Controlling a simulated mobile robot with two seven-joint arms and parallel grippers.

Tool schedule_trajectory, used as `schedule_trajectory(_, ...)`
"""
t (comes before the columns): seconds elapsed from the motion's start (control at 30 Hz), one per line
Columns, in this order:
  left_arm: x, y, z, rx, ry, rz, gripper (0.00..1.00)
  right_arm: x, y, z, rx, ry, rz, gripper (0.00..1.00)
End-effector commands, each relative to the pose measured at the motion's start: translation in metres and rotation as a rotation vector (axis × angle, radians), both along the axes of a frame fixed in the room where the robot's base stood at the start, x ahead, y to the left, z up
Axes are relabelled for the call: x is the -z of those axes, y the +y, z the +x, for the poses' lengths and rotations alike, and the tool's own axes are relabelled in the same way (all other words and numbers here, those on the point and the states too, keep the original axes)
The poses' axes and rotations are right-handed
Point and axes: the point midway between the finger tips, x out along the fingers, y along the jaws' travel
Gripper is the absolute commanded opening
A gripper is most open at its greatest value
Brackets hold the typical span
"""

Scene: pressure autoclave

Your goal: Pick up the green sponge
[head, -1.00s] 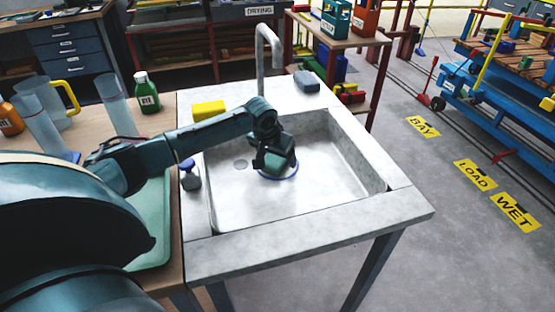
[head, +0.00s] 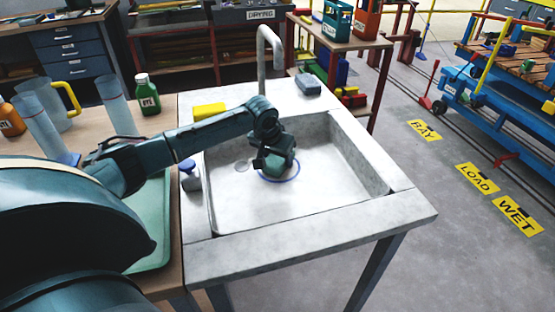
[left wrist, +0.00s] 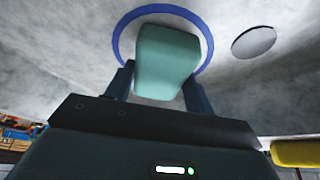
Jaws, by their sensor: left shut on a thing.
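The green sponge (left wrist: 166,62) is a teal-green block between the two fingers of my left gripper (left wrist: 160,88) in the left wrist view. The fingers are shut on its sides. In the head view my left gripper (head: 273,163) reaches down into the sink, and the sponge is mostly hidden there by the gripper. Behind the sponge is a round white plate with a blue rim (left wrist: 120,45) in the sink basin; its rim also shows in the head view (head: 287,181). I cannot tell whether sponge and plate touch. My right gripper is not in view.
The sink (head: 345,184) has a tall tap (head: 261,60) behind it and raised walls. A yellow block (head: 209,109) and a grey-blue block (head: 307,84) lie on its back rim. A blue-capped bottle (head: 190,177) stands at the left rim. The right rim is clear.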

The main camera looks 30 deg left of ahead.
Motion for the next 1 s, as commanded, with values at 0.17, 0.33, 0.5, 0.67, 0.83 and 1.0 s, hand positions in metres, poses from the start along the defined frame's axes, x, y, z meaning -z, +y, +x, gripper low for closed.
schedule_trajectory(0.17,-0.036,-0.003,-0.001,0.000,-0.007,-0.002,0.29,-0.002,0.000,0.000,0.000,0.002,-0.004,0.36)
schedule_trajectory(0.33,-0.075,-0.003,-0.001,0.000,-0.005,-0.002,0.29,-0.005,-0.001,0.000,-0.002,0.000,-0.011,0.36)
schedule_trajectory(0.5,-0.111,-0.003,-0.001,-0.001,-0.005,-0.001,0.29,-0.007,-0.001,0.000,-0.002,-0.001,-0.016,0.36)
schedule_trajectory(0.67,-0.114,-0.023,-0.019,0.004,0.001,0.000,0.29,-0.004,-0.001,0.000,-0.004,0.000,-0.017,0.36)
schedule_trajectory(0.83,-0.114,-0.056,-0.046,0.007,0.000,0.000,0.29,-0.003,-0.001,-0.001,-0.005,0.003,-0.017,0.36)
schedule_trajectory(1.0,-0.115,-0.095,-0.079,0.007,-0.002,-0.003,0.29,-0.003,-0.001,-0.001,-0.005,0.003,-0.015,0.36)
